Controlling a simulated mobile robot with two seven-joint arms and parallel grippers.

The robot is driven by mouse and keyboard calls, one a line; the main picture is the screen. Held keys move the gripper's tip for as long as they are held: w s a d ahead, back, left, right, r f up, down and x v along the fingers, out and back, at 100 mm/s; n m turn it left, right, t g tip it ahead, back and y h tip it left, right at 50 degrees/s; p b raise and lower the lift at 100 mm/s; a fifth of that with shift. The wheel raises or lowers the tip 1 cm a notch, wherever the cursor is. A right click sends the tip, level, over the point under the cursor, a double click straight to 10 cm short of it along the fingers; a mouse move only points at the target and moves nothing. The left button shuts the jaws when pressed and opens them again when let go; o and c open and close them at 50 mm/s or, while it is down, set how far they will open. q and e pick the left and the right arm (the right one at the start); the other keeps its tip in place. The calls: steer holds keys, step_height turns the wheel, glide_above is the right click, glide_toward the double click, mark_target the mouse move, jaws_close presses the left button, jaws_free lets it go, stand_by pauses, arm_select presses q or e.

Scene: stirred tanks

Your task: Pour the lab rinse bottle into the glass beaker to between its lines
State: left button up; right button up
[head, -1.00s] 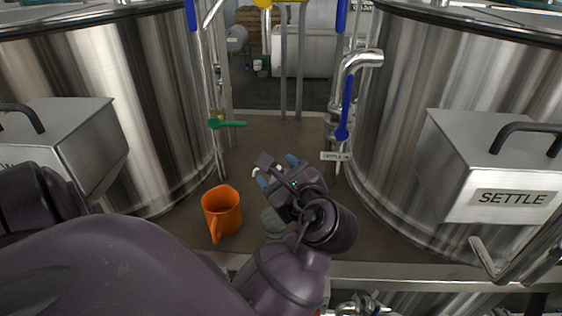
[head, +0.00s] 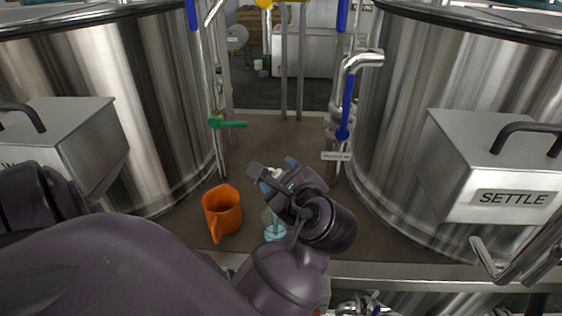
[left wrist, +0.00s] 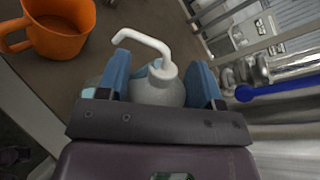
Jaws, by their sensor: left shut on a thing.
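My left gripper (head: 276,174) is shut on the lab rinse bottle, low over the brown deck between the tanks. In the left wrist view the bottle (left wrist: 158,88) sits between the blue fingertips, with its white bent spout pointing left. In the head view only a little of its white top (head: 274,172) shows; the gripper hides the rest. A clear, pale-blue vessel, apparently the glass beaker (head: 275,232), stands just below the gripper, partly hidden by my arm. Its lines and liquid level cannot be read. My right gripper is not in view.
An orange mug (head: 222,210) stands on the deck left of the beaker. Steel tanks (head: 110,90) rise on both sides, with pipes and a blue valve handle (head: 346,108) at right. The deck behind the gripper is clear.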

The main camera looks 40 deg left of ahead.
arm_select(q)
steer(key=shift+f+n, duration=0.2)
steer(key=shift+n, duration=0.2)
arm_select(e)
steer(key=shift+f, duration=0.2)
arm_select(q)
steer(key=shift+f+h+b, duration=0.15)
steer(key=shift+h+b, duration=0.25)
steer(key=shift+b, duration=0.2)
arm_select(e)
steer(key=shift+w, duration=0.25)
arm_select(q)
steer(key=shift+w+d+f+n+b, duration=0.1)
steer(key=shift+f+n+b, duration=0.4)
steer(key=shift+b, duration=1.1)
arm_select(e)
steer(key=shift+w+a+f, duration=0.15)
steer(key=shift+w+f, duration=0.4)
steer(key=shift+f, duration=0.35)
arm_select(q)
steer(key=shift+f+n+h, duration=0.1)
steer(key=shift+n+h, duration=0.2)
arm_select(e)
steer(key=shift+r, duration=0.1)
arm_select(q)
steer(key=shift+f+n+t+h, duration=0.3)
steer(key=shift+f+n+t, duration=0.1)
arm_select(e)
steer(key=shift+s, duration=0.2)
